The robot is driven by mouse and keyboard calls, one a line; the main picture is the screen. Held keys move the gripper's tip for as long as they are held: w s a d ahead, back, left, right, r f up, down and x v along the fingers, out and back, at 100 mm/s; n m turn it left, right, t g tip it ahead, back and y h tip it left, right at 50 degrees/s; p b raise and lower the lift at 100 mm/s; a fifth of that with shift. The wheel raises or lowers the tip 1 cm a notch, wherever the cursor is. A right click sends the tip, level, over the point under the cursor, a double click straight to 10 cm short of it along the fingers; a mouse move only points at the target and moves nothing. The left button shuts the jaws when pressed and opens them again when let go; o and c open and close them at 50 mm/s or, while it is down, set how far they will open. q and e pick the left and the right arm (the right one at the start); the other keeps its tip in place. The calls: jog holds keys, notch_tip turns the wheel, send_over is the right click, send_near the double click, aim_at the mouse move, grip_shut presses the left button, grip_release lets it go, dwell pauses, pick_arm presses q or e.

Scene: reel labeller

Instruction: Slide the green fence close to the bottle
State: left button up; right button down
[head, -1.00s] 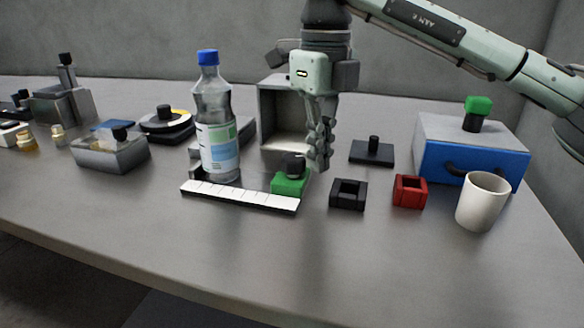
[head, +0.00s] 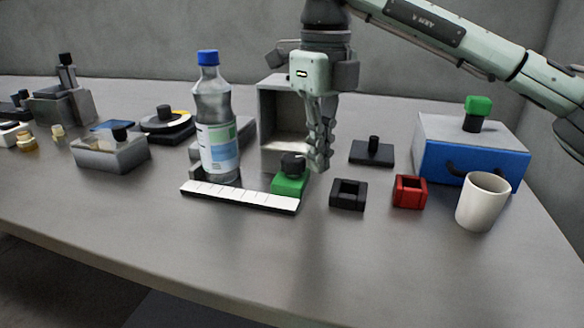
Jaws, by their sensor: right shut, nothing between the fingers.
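The green fence (head: 288,185) is a small green block with a black knob on top. It sits at the right end of a white ruled strip (head: 238,196). The bottle (head: 217,130), clear with a blue cap and a label, stands upright behind the strip, left of the fence, with a gap between them. My right gripper (head: 318,168) is shut and empty, pointing down just right of the fence and its knob. I cannot tell whether its fingers touch the fence. My left gripper is not in view.
A black square holder (head: 348,194) and a red one (head: 410,191) stand right of the fence. A white cup (head: 482,201) and a blue-fronted box (head: 470,150) are farther right. An open grey box (head: 284,115) stands behind the gripper. The table's front is clear.

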aim_at(304, 171)
jog(key=shift+f, duration=0.3)
jog(key=shift+f+b, duration=1.5)
jog(key=shift+f, duration=0.65)
jog(key=shift+r, duration=0.25)
jog(key=shift+r+p, duration=0.35)
jog(key=shift+p, duration=0.05)
jog(key=shift+w+a, duration=0.1)
jog(key=shift+a, duration=0.45)
jog(key=shift+w+a+p, duration=0.15)
jog(key=shift+a+p, duration=0.3)
jog(key=shift+a, duration=0.15)
jog(key=shift+w+a+p, duration=0.25)
jog(key=shift+a+p, duration=0.3)
jog(key=shift+a, duration=0.8)
jog(key=shift+w+a+p, duration=0.2)
jog(key=shift+a+p, duration=0.3)
jog(key=shift+a, duration=0.85)
jog(key=shift+d, duration=0.2)
